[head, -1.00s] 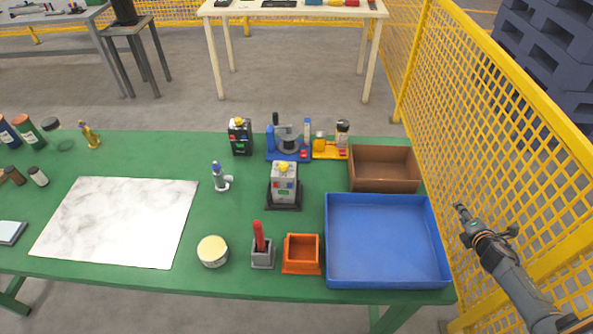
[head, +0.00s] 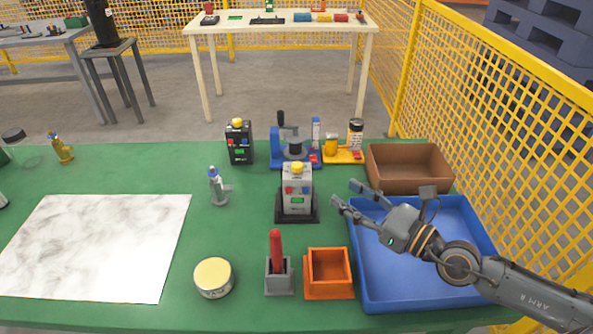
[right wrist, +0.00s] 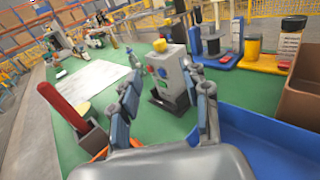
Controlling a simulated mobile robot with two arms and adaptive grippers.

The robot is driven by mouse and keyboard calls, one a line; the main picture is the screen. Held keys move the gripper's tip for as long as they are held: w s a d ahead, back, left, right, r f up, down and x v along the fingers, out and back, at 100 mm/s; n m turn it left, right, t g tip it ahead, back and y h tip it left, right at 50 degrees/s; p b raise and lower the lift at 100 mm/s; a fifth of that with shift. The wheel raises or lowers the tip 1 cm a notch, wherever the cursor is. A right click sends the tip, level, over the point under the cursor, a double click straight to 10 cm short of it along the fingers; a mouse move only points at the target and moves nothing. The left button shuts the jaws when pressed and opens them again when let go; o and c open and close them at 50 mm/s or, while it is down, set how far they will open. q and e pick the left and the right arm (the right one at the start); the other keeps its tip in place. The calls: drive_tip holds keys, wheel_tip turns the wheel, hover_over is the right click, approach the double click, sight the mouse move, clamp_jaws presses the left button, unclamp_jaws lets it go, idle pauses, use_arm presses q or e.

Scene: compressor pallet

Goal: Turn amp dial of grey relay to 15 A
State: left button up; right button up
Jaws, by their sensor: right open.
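The grey relay (head: 297,190) stands upright on a dark base in the middle of the green table. It has a yellow knob on top and red, blue and green parts on its front. It also shows in the right wrist view (right wrist: 168,75), between and beyond the fingers. The amp dial's setting is too small to read. My left gripper is not in view.
A black relay (head: 239,142) and a blue press-like device (head: 292,150) stand behind. The blue tray (head: 425,300), brown bin (head: 410,168), orange box (head: 329,290) and grey holder with a red handle (head: 279,275) are nearby. A yellow mesh fence (head: 520,120) runs along the right.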

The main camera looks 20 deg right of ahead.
sight(302, 167)
drive_tip(key=p+x, duration=0.5)
drive_tip(key=x, duration=0.6)
drive_tip(key=shift+w+a+r, duration=0.15)
drive_tip(key=shift+w+a, duration=0.1)
drive_tip(key=shift+w, duration=0.1)
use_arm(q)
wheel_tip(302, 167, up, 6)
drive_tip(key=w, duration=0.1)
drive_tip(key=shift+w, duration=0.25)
use_arm(e)
drive_tip(key=shift+w+a, duration=0.35)
drive_tip(key=shift+w, duration=0.25)
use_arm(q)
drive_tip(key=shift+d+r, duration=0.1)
use_arm(e)
clamp_jaws()
drive_tip(key=p, duration=0.2)
drive_tip(key=shift+r+h+p, duration=0.15)
drive_tip(key=shift+h+p, duration=0.15)
drive_tip(key=shift+m, duration=0.3)
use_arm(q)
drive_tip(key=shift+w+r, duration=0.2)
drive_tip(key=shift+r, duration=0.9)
use_arm(e)
drive_tip(key=shift+f, duration=0.2)
